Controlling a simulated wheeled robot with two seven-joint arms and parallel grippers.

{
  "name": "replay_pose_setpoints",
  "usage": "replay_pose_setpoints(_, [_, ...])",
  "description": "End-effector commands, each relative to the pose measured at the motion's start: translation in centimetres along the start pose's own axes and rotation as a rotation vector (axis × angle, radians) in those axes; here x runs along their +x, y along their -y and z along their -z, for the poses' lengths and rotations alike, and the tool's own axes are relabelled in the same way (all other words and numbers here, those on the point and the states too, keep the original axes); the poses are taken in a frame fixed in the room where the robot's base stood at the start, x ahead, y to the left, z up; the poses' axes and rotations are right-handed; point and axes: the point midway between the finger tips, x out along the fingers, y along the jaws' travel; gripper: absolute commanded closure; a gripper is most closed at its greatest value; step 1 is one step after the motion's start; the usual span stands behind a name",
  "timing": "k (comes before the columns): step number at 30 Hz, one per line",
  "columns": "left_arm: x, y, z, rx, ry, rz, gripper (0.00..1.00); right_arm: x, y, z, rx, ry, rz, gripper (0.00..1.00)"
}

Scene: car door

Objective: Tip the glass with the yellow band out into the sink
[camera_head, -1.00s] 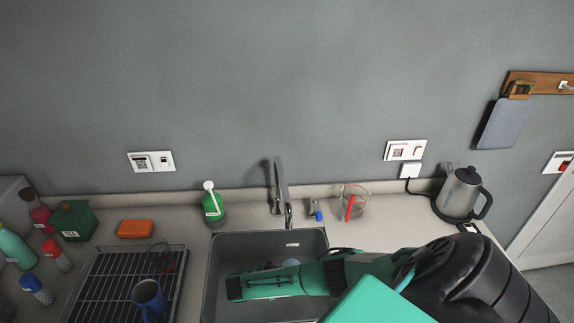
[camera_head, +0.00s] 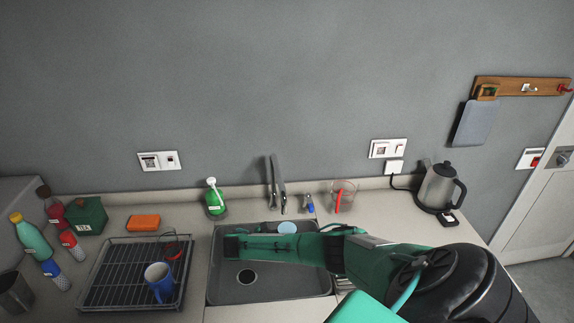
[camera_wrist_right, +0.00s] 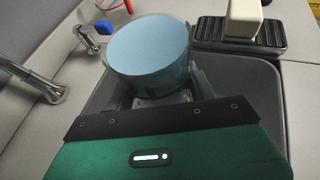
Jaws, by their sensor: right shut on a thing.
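My right gripper (camera_head: 275,247) is over the sink (camera_head: 270,291), its arm coming in from the right. Its fingers are hidden in the head view. A glass with a pale blue round top shows behind the gripper (camera_head: 287,227). In the right wrist view the glass (camera_wrist_right: 150,72) is right in front of my right gripper (camera_wrist_right: 165,99), which is shut on it. The round face is turned up toward the camera; I cannot tell any exact tilt. No yellow band shows, so I cannot confirm which glass it is. My left gripper is not in view.
The faucet (camera_head: 276,186) stands behind the sink. A clear measuring cup with a red handle (camera_head: 338,201) and a kettle (camera_head: 436,188) are to the right. A green soap bottle (camera_head: 214,199) and a rack with a blue mug (camera_head: 158,281) are to the left.

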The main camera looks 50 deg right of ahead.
Motion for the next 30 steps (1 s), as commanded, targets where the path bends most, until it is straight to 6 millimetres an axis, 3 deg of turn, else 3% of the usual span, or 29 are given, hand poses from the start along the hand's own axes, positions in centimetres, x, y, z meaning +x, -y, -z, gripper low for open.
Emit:
replay_pose_setpoints(5, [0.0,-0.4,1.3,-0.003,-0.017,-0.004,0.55,0.0,-0.1,-0.1,0.002,0.001,0.0,0.82])
replay_pose_setpoints(11, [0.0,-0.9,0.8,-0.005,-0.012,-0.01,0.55,0.1,0.0,-0.1,0.006,-0.049,0.001,0.82])
replay_pose_setpoints(21, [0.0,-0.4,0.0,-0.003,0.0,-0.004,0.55,0.0,0.0,-0.1,0.032,-0.381,0.002,0.82])
replay_pose_setpoints(30, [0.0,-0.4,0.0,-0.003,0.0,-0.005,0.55,-0.1,-0.1,-0.1,0.033,-0.4,0.002,0.82])
